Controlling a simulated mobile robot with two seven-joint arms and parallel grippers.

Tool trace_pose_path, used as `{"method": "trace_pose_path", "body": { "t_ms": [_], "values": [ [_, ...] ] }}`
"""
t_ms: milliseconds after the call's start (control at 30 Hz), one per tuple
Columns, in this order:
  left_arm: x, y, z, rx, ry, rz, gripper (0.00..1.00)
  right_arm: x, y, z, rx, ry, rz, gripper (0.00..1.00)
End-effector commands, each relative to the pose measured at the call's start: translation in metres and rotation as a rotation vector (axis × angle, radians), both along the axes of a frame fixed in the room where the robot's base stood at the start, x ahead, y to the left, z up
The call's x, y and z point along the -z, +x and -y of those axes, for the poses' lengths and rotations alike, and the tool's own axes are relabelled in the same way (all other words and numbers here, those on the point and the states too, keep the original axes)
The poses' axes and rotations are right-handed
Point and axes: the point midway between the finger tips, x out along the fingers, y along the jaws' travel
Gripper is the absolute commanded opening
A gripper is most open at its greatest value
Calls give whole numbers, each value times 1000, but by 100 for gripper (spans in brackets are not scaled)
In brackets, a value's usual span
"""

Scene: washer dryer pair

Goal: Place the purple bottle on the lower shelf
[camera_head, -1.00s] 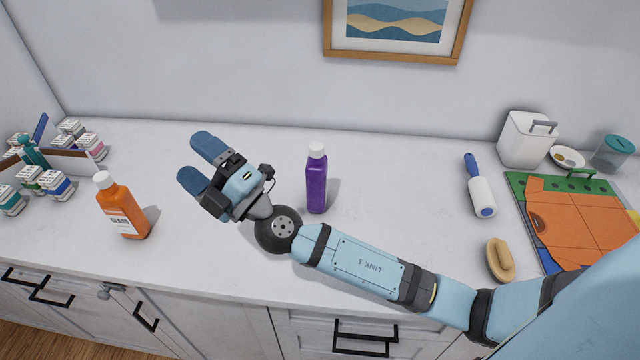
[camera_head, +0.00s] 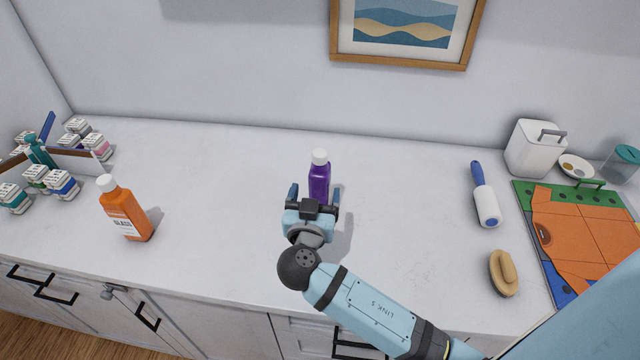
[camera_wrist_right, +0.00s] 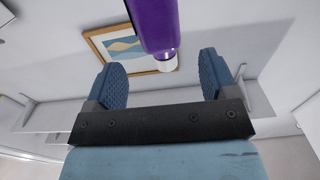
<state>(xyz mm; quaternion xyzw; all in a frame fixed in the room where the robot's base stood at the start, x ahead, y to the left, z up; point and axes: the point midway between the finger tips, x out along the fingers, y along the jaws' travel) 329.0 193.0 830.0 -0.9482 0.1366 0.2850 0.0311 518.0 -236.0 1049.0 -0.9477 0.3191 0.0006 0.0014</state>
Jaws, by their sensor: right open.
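The purple bottle (camera_head: 319,176) with a white cap stands upright on the white counter, near the middle of the head view. My right gripper (camera_head: 315,192) is open just in front of it, its two fingers pointing toward the wall, one on each side of the bottle's lower part. In the right wrist view the bottle (camera_wrist_right: 155,22) appears upside down between and beyond the blue fingers (camera_wrist_right: 163,78), with no finger seen touching it. The bottle's base is hidden behind the gripper in the head view. My left gripper is not in view.
An orange bottle (camera_head: 126,212) stands to the left, near several small jars (camera_head: 62,182). On the right lie a lint roller (camera_head: 485,195), a brush (camera_head: 503,272) and a folding board with orange cloth (camera_head: 585,235). The counter between is clear.

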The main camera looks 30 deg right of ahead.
Motion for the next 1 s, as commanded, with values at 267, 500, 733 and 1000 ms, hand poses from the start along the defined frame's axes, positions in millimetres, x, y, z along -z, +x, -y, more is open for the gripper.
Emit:
{"method": "trace_pose_path", "body": {
  "t_ms": [267, 500, 733, 1000],
  "values": [
    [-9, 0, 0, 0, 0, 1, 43, -1, 22, 16, -2, -4, 0, 79],
    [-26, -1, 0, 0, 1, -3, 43, -5, 49, 36, -1, -6, 0, 79],
    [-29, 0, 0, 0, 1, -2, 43, -1, 62, 46, -1, -2, -2, 79],
    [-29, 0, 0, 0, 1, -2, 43, 0, 62, 46, -2, -2, -2, 56]
  ]
}}
